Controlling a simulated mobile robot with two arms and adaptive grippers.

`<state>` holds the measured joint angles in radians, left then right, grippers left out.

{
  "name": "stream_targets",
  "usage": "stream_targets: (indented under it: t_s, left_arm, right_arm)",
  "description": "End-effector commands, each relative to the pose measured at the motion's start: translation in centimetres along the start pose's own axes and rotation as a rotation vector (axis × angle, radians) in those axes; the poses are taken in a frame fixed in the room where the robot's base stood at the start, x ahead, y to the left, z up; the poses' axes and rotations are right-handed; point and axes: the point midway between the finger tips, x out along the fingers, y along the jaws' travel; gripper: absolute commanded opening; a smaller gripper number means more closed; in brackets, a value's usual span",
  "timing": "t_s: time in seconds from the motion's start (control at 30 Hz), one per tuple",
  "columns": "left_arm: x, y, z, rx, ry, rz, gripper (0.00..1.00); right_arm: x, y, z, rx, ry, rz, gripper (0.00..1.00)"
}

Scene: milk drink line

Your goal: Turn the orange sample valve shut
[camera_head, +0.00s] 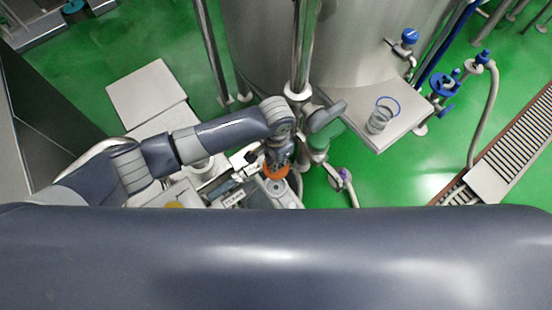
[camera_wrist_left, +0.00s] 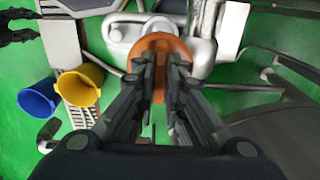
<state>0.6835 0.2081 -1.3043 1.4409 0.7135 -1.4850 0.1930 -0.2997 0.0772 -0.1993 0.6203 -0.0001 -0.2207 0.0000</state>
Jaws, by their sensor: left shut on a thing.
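The orange sample valve (camera_head: 277,171) is near the middle of the head view, beside the steel tank's legs and pipework. It is partly hidden by my left gripper (camera_head: 279,158), which reaches it from the left. In the left wrist view, the round orange valve head (camera_wrist_left: 160,43) has a narrow bar running toward me. The two fingers of my left gripper (camera_wrist_left: 161,83) are on either side of this bar, shut on it.
A steel tank (camera_head: 350,45) stands behind the valve. Blue-handled valves (camera_head: 410,37) are farther right. The left wrist view shows a yellow bucket (camera_wrist_left: 82,86) and a blue bucket (camera_wrist_left: 37,99).

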Motion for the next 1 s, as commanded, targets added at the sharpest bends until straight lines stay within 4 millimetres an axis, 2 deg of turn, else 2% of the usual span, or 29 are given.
stream_targets:
  t_s: [0.03, 0.07, 0.1, 0.13, 0.17, 0.57, 0.67, 1.0]
  left_arm:
    - [-0.1, 0.0, -0.1, 0.006, 0.002, -0.002, 0.0]
    - [-0.1, 0.0, -0.1, 0.006, 0.002, -0.002, 0.13]
    - [-0.1, 0.0, -0.1, 0.006, 0.002, -0.002, 0.22]
    - [-0.1, 0.0, -0.1, 0.005, 0.002, -0.002, 0.29]
    - [-0.1, 0.0, -0.1, 0.005, 0.002, -0.002, 0.31]
    - [-0.6, 0.0, -0.1, 0.001, 0.003, -0.001, 0.31]
    - [-2.0, -0.1, -0.1, 0.002, 0.005, -0.002, 0.31]
    - [-9.1, 0.0, -0.1, 0.004, 0.006, -0.002, 0.31]
  right_arm:
    - [0.0, 0.1, 0.1, -0.001, -0.001, 0.001, 0.4]
    - [0.0, 0.1, 0.1, -0.001, -0.001, 0.002, 0.4]
    - [0.0, 0.2, 0.1, -0.001, -0.001, 0.002, 0.4]
    - [0.0, 0.2, 0.1, -0.001, -0.002, 0.003, 0.4]
    - [0.0, 0.3, 0.1, -0.002, -0.002, 0.003, 0.4]
    - [0.0, 0.4, 0.3, -0.004, -0.003, 0.004, 0.4]
    - [0.0, 0.3, 0.2, -0.003, -0.002, 0.004, 0.4]
    - [0.0, 0.2, 0.1, -0.002, -0.001, 0.002, 0.4]
